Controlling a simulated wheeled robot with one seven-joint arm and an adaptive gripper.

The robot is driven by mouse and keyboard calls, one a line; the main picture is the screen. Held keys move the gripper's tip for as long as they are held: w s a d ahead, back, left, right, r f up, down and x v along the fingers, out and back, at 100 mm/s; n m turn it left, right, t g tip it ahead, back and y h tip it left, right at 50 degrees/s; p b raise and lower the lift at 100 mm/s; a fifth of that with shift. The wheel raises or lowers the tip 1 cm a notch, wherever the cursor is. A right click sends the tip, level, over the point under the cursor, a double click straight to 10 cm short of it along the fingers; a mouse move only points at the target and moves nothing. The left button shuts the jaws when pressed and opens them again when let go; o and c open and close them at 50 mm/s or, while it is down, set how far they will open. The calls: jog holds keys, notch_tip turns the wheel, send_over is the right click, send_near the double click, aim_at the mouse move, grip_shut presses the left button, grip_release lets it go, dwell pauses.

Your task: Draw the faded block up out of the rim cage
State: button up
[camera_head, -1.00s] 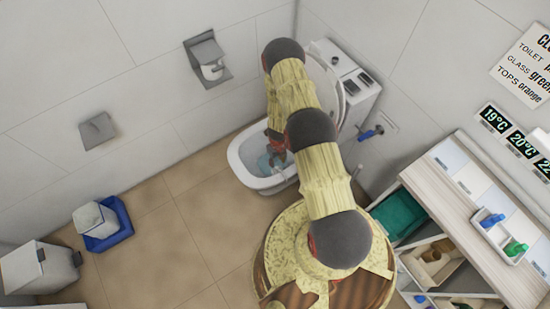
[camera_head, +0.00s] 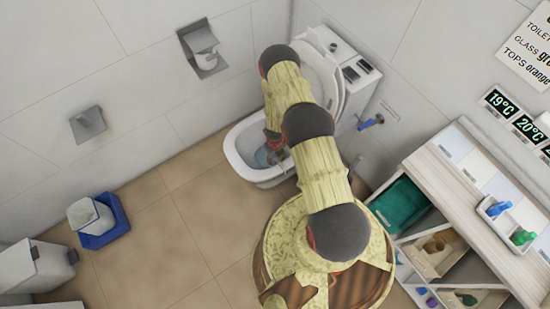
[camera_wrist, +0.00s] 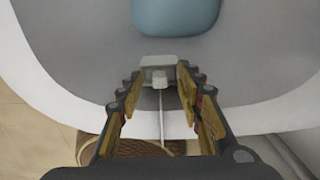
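In the wrist view, a small pale grey rim cage (camera_wrist: 158,62) hangs at the inner edge of the toilet rim, with a thin pale strip running over the rim. A small whitish piece, apparently the faded block (camera_wrist: 160,78), shows at it; how deep it sits is unclear. My gripper (camera_wrist: 157,84) is open, its fingers on either side of the cage and block with gaps showing. In the head view my gripper (camera_head: 272,146) reaches down at the bowl; cage and block cannot be made out there.
The white toilet (camera_head: 236,157) has blue water (camera_wrist: 175,14) in its bowl and its lid up. A blue tray (camera_head: 100,240) with a white bin stands at left. At right is a cart (camera_head: 470,220) with a teal bin (camera_head: 402,206) and a small white tray (camera_head: 508,222).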

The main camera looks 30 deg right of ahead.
aim_at(275, 159)
grip_shut()
dwell(0.5)
jog(key=shift+r, duration=0.15)
jog(key=shift+r+p, duration=3)
jog(key=shift+r, duration=0.45)
notch_tip(275, 159, up, 8)
jog(key=p, duration=0.7)
